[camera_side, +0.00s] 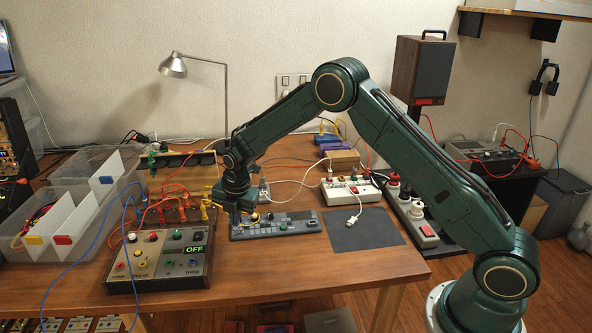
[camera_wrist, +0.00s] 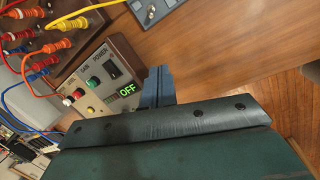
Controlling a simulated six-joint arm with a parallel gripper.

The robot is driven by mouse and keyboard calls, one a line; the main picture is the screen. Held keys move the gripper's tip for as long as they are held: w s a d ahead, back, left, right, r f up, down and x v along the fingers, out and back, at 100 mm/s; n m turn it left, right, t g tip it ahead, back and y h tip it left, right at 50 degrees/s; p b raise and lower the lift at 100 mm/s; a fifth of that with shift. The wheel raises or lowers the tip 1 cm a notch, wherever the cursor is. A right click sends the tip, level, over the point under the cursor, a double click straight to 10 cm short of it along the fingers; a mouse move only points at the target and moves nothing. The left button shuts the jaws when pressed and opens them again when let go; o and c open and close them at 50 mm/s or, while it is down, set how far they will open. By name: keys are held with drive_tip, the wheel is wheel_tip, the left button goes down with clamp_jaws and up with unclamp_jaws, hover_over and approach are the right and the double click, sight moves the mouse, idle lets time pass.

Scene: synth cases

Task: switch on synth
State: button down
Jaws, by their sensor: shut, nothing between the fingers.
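The synth (camera_side: 150,277) is a box with a sloped panel of coloured knobs at the front left of the table. Its green display (camera_side: 195,249) reads OFF. In the wrist view the synth panel (camera_wrist: 92,62) is at the left, with a black power switch (camera_wrist: 113,71) beside the display (camera_wrist: 127,91). My gripper (camera_side: 236,213) is above the table, behind and to the right of the synth. In the wrist view my gripper (camera_wrist: 159,75) is shut and empty, with its fingers just right of the switch in the picture. I cannot tell their height above the panel.
Clear bins (camera_side: 83,212) stand left. A lamp (camera_side: 173,66) stands behind.

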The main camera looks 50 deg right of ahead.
sight(234, 250)
drive_tip(key=shift+f, duration=0.4)
drive_tip(key=shift+w, duration=0.1)
drive_tip(key=x, duration=1)
drive_tip(key=shift+f, duration=0.1)
drive_tip(key=d, duration=0.1)
drive_tip(key=w+d+r, duration=0.1)
drive_tip(key=shift+d+r, duration=0.25)
drive_tip(key=shift+w+d+r, duration=0.1)
drive_tip(key=shift+d+r, duration=0.15)
drive_tip(key=shift+d, duration=0.2)
